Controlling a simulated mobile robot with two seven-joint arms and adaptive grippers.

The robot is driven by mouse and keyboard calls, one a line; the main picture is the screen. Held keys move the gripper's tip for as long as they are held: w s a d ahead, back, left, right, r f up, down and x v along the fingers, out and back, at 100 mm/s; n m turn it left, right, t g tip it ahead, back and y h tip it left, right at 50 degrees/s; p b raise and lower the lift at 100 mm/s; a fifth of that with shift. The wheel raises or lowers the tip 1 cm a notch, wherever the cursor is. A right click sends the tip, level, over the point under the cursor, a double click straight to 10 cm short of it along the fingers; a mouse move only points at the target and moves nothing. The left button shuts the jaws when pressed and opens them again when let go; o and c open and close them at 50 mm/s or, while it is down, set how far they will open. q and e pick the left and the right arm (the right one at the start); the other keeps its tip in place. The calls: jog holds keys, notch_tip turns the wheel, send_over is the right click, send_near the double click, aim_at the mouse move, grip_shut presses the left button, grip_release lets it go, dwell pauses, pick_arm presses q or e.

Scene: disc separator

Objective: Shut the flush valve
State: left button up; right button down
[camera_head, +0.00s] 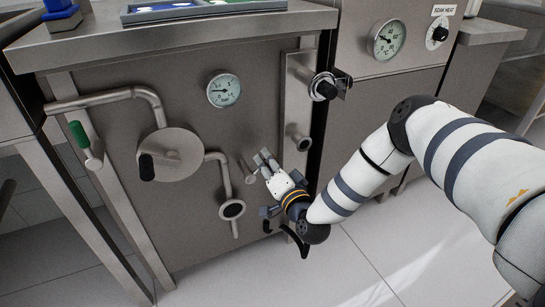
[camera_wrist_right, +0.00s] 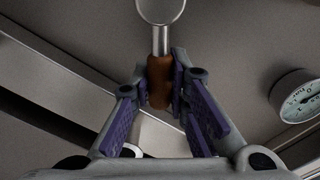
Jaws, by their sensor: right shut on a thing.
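A valve lever with a round metal hub (camera_wrist_right: 160,10) and a brown grip (camera_wrist_right: 160,82) shows in the right wrist view. My right gripper (camera_head: 264,158) has its two fingers on either side of the brown grip and is shut on it. In the head view the gripper is low on the steel front panel, and the small metal hub (camera_head: 250,178) is just left of its fingers. The brown grip is mostly hidden there. I cannot read a label that names this valve. My left gripper is not in view.
A pressure gauge (camera_head: 224,91) is above the gripper. A green-handled valve (camera_head: 79,136) and a black-handled round cover (camera_head: 171,155) are to the left. A black knob (camera_head: 325,88) and a short pipe stub (camera_head: 299,139) stick out to the right. Floor is open below.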

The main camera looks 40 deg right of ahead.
aim_at(250, 173)
jog(key=n+p, duration=0.1)
jog(key=a+r+n+p, duration=0.1)
jog(key=shift+w+a+r+n, duration=0.1)
jog(key=shift+w+r+n, duration=0.05)
jog(key=shift+r+n, duration=0.2)
jog(key=n+p, duration=0.1)
jog(key=a+n+p, duration=0.1)
jog(key=n, duration=0.1)
jog(key=shift+w+a+r, duration=0.1)
jog(key=shift+w+r, duration=0.05)
jog(key=shift+r, duration=0.15)
jog(key=shift+w+a+r+n+p, duration=0.15)
jog(key=shift+a+n+p, duration=0.5)
jog(key=shift+n, duration=0.5)
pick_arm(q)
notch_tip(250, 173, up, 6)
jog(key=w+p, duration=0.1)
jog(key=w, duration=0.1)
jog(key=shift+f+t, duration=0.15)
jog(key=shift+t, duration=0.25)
pick_arm(e)
jog(key=shift+w+a+n, duration=0.1)
jog(key=shift+a+n, duration=0.45)
jog(key=shift+n, duration=0.75)
jog(key=c, duration=1.5)
grip_release()
jog(key=v, duration=1.2)
